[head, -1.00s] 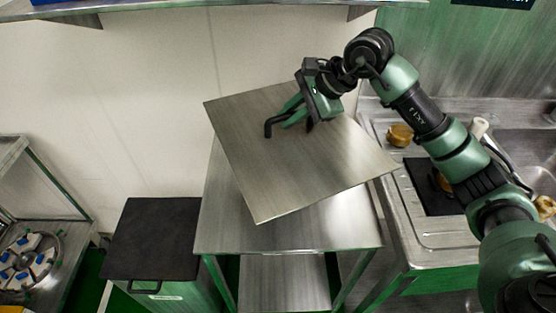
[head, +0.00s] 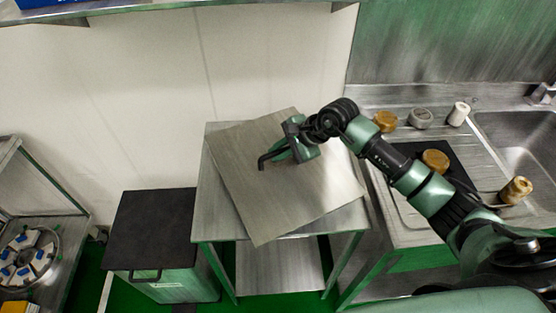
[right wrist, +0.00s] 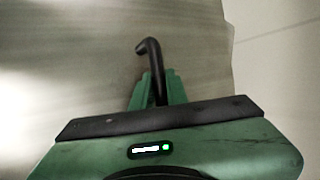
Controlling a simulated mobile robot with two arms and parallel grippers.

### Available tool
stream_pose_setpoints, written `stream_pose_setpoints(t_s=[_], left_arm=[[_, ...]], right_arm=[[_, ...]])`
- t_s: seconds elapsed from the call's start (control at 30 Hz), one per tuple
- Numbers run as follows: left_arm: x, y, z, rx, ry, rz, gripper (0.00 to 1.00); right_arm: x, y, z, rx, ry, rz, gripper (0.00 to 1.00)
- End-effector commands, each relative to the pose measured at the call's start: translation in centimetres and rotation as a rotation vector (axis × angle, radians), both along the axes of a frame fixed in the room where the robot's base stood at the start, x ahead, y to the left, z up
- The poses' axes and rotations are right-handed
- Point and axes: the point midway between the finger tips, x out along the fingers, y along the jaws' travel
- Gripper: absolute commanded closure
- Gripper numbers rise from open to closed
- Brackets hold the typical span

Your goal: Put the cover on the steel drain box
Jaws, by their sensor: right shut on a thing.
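The cover, a square brushed-steel plate (head: 245,200) with a black bent handle (head: 268,160), is over a steel-topped stand (head: 212,222) with green legs. The plate is turned askew to the stand, and one corner sticks out past its front edge. I cannot tell whether it touches the top. My right gripper (head: 285,155) is shut on the handle. In the right wrist view the green fingers (right wrist: 158,92) close around the handle (right wrist: 150,52), with the plate (right wrist: 80,60) behind. I cannot make out a separate drain box; the plate hides much of the stand's top. My left gripper is not in view.
A black-topped green bin (head: 152,228) stands left of the stand. At the right is a sink counter (head: 405,232) with jars (head: 385,121) and a black mat. A shelf rack (head: 60,240) with a round tray is far left. The wall is close behind.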

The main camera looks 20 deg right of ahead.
Motion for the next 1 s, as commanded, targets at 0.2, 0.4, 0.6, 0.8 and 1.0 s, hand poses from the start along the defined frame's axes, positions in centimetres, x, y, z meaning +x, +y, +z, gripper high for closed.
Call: stream_pose_setpoints(t_s=[0.2, 0.4, 0.6, 0.8, 1.0], left_arm=[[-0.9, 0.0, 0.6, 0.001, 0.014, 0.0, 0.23], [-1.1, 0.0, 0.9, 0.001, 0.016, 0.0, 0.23], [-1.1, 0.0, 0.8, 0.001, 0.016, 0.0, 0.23], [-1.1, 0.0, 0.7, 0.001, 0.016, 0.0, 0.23], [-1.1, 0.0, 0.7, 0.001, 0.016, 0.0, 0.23]], right_arm=[[0.1, 0.1, -2.0, 0.006, -0.001, -0.002, 1.0], [0.1, 0.1, -3.9, 0.003, -0.005, -0.001, 1.0], [0.1, 0.1, -3.9, 0.003, -0.006, 0.0, 1.0], [-0.1, 0.0, -4.3, 0.0, 0.001, 0.0, 0.64], [-0.1, 0.0, -4.3, 0.0, 0.002, 0.0, 0.64]])
